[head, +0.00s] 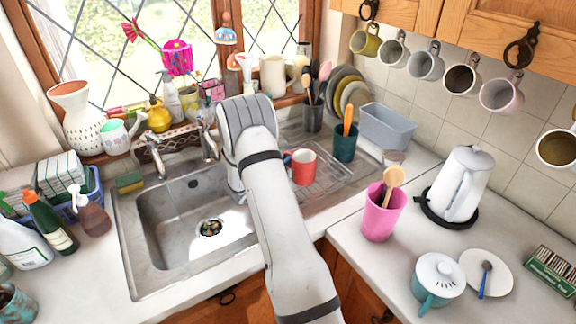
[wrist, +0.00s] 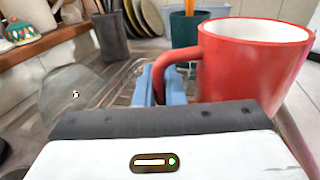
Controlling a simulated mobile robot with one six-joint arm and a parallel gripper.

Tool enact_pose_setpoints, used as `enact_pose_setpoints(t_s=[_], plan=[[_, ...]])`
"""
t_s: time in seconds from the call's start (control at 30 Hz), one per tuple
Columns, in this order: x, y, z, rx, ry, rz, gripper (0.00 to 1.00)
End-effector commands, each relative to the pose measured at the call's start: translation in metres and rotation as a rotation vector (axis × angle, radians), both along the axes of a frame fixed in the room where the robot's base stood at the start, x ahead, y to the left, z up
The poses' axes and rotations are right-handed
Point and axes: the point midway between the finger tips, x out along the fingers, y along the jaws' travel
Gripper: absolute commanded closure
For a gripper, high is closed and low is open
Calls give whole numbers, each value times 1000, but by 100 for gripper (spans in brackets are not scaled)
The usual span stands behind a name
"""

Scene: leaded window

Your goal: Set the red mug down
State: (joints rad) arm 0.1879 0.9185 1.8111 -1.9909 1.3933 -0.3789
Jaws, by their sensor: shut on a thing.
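The red mug (head: 306,172) is upright, with a white inside, over the ribbed drainboard (head: 338,183) right of the sink basin. It shows large at the right of the wrist view (wrist: 248,72), its handle pointing left. My gripper (wrist: 166,84) is shut on that handle with blue fingers. In the head view only a bit of the gripper (head: 287,159) shows at the mug's left, as my arm hides the rest. I cannot tell whether the mug's base touches the drainboard; its lower part is hidden in the wrist view.
A teal utensil cup (head: 345,149) stands just behind and right of the mug. Plates (head: 352,94) and a grey tub (head: 388,128) are further back. A pink cup (head: 381,217) and white kettle (head: 462,181) stand on the right counter. The basin (head: 185,213) lies left.

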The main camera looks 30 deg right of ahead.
Motion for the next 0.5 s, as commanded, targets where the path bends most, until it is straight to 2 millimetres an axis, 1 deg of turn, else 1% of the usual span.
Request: enact_pose_setpoints(t_s=[0.1, 0.23, 0.33, 0.5], plan=[[0, 0, -16, 0, 3, 1, 100], [0, 1, -31, 0, 2, 1, 100], [0, 1, -35, -1, 0, 1, 100], [0, 1, -36, -1, -1, 1, 100]])
